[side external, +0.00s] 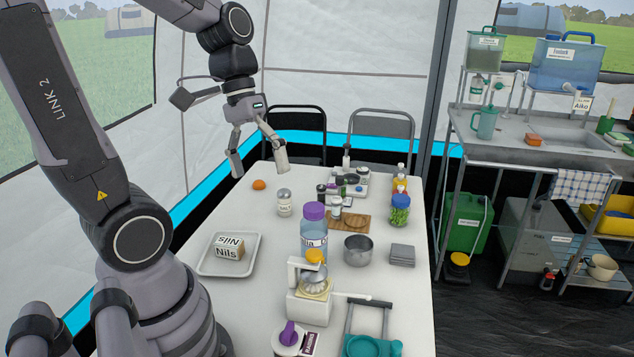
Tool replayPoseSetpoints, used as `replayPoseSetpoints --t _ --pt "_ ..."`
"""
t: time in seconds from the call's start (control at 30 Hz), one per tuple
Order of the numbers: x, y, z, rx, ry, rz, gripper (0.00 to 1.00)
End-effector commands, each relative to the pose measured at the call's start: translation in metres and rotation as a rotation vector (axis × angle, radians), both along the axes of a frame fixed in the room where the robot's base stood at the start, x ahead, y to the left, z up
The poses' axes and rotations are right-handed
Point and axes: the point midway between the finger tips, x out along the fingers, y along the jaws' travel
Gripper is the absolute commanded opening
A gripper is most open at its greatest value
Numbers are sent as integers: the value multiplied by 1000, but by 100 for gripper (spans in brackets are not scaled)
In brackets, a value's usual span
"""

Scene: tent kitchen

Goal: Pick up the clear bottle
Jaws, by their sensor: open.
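A clear, bluish bottle (313,238) with a purple cap and a partly hidden label stands upright near the middle of the white table. A white juicer (309,298) with an orange knob stands in front of it and hides its lower part. My gripper (259,166) is open and empty, pointing down over the far left part of the table. It is apart from the bottle, beyond it and to its left. A smaller see-through bottle (401,172) stands at the back right.
A tray (203,268) with a labelled block stands left. A salt shaker (284,203) and an orange fruit (259,184) stand below my gripper. A metal pot (357,250), a wooden board (352,222) and a green-filled jar (400,211) are right of the bottle. The far left tabletop is mostly clear.

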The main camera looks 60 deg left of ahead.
Motion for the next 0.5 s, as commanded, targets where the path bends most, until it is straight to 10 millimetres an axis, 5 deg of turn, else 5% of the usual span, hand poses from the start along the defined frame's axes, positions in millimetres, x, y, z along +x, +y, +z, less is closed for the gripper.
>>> replayPoseSetpoints --t 0.27,0.5 --pt "63 15 -43 -564 356 456 86" --pt "119 75 -95 -1076 479 908 86"
